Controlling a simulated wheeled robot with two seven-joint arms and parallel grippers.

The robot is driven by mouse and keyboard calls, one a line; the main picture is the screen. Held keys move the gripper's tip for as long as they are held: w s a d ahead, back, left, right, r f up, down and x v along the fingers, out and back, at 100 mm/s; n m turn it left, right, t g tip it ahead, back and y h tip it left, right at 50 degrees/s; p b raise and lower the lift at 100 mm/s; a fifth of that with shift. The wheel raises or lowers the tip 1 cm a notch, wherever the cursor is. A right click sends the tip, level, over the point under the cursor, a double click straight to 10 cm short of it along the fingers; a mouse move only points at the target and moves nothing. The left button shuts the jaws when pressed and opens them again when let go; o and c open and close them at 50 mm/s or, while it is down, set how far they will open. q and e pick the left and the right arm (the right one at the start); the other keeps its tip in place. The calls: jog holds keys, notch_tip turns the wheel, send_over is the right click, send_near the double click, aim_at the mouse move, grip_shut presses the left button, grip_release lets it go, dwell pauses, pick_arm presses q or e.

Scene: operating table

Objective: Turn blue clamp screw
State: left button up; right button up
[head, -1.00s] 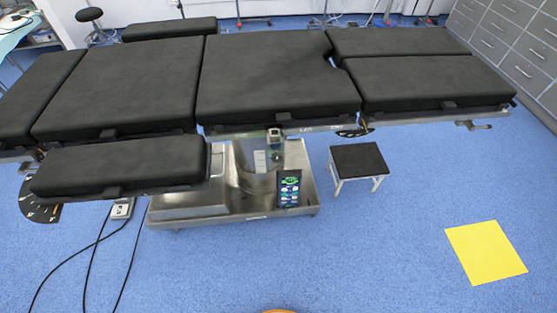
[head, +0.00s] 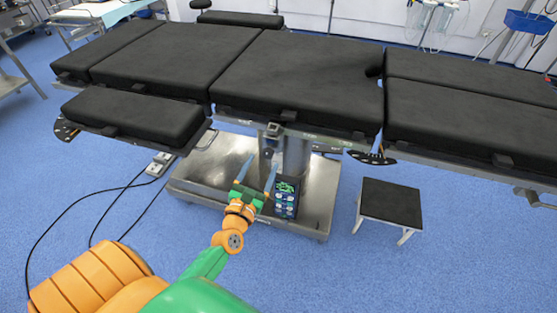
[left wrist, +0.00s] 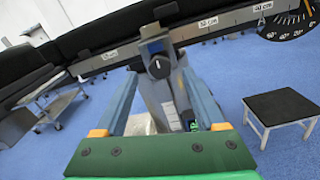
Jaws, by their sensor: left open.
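The clamp (head: 272,130) sits on the side rail of the operating table, below the black cushion's edge. In the left wrist view its dark round knob (left wrist: 159,67) shows under a bluish clamp body (left wrist: 153,47). My left gripper (head: 260,168) is open, its two blue fingers pointing at the rail from the front and below. In the left wrist view the knob appears between the fingertips (left wrist: 159,74), with nothing gripped. Whether the fingers reach the knob's depth is hard to tell. My right gripper is in neither view.
The operating table's side rail (left wrist: 235,18) runs across above the gripper. A black-topped step stool (head: 391,203) stands to the right; cables (head: 95,212) lie left.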

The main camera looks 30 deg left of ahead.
aim_at(267, 156)
pick_arm(q)
jog(key=x, duration=0.3)
jog(key=shift+w+a+f, duration=0.15)
jog(key=shift+a, duration=0.05)
jog(key=shift+w, duration=0.45)
jog(key=shift+s, duration=0.1)
jog(key=shift+c, duration=0.4)
grip_shut()
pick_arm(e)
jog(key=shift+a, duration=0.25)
